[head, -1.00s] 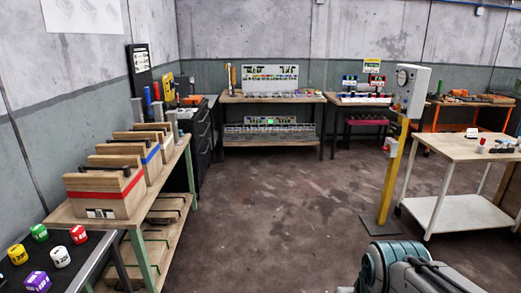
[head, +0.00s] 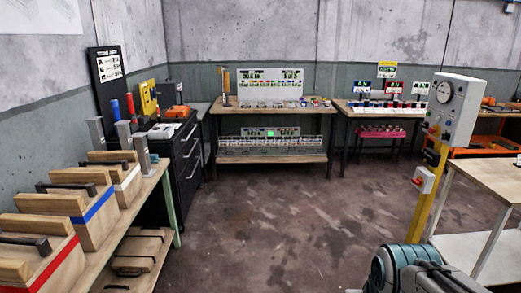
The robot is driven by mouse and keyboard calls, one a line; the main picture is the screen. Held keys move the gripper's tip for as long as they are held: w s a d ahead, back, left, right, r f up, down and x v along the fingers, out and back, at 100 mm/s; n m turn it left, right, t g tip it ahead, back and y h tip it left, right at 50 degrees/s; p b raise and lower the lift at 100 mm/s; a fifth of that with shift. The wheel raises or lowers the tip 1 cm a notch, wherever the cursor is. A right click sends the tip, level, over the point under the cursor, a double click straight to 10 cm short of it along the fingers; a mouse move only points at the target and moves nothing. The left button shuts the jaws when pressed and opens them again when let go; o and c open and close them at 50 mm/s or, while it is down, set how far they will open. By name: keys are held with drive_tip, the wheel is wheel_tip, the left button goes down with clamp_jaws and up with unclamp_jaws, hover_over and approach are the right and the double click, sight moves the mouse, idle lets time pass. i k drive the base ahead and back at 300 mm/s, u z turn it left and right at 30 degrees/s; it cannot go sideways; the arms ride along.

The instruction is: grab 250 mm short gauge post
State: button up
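Several grey upright posts stand at the far end of the left wooden bench (head: 158,182), behind the wooden boxes. One post (head: 96,133) is by the wall, one (head: 124,136) is in the middle, and one (head: 141,152) is nearer the bench's right edge. They may be gauge posts, but no lengths or labels are readable, so I cannot tell which is the 250 mm short one. Part of my arm shows at the bottom right, well apart from the posts. My gripper is not in view.
Wooden boxes with red, blue and white bands (head: 96,215) line the left bench. A dark drawer cabinet (head: 188,155) stands beyond it. A yellow pillar with a gauge box (head: 452,108) and a white-framed table (head: 490,180) stand at right. The middle floor is clear.

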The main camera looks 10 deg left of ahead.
sight(140, 139)
drive_tip(key=u, duration=0.15)
drive_tip(key=i, duration=1.6)
drive_tip(key=u, duration=0.6)
drive_tip(key=i, duration=1.65)
drive_tip(key=u, duration=1.05)
drive_tip(key=i, duration=1.3)
drive_tip(key=u, duration=0.3)
